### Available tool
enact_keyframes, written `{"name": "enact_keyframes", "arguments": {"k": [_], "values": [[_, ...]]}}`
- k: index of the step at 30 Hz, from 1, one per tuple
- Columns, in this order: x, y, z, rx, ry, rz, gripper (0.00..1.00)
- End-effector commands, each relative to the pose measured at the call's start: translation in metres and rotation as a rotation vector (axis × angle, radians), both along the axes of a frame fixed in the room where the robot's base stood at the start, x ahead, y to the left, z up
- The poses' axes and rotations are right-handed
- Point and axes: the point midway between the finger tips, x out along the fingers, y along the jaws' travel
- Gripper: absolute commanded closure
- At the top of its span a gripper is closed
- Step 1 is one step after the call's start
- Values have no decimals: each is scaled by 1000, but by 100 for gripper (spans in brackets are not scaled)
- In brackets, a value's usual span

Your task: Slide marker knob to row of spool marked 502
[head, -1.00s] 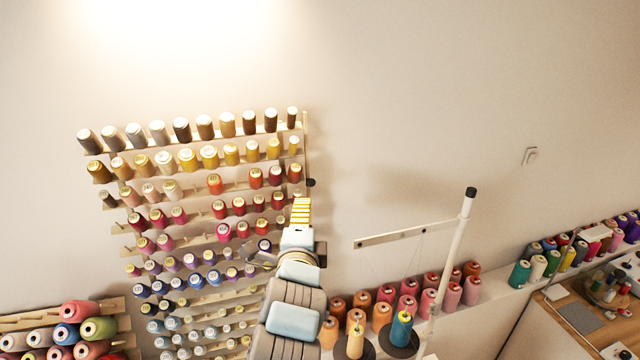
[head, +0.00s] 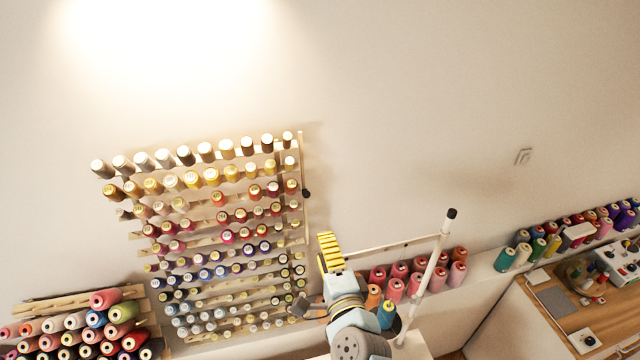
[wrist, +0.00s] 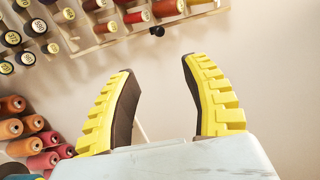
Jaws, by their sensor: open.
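The marker knob (head: 306,193) is small and black, on the upright rail at the right edge of the thread rack (head: 303,220). It stands level with about the third row of spools from the top. In the wrist view the knob (wrist: 157,31) shows beyond my fingertips, near the top. My gripper (head: 328,241) has yellow ribbed fingers and is right of the rack, lower than the knob and apart from it. In the wrist view my gripper (wrist: 157,66) is open, with nothing between its fingers. Spool labels are too small to read, so I cannot tell which is 502.
A white pole (head: 436,270) with a crossbar (head: 385,247) stands just right of my gripper. Pink and orange spools (head: 397,287) line a ledge behind it. More spools fill a sloped rack (head: 50,304) at lower left.

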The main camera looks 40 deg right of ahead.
Motion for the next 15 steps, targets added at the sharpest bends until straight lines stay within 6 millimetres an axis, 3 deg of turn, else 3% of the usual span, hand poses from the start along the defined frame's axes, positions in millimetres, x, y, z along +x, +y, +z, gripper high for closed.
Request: {"name": "enact_keyframes", "arguments": {"k": [15], "values": [[28,-16,-4,-6,-2,1,53]]}}
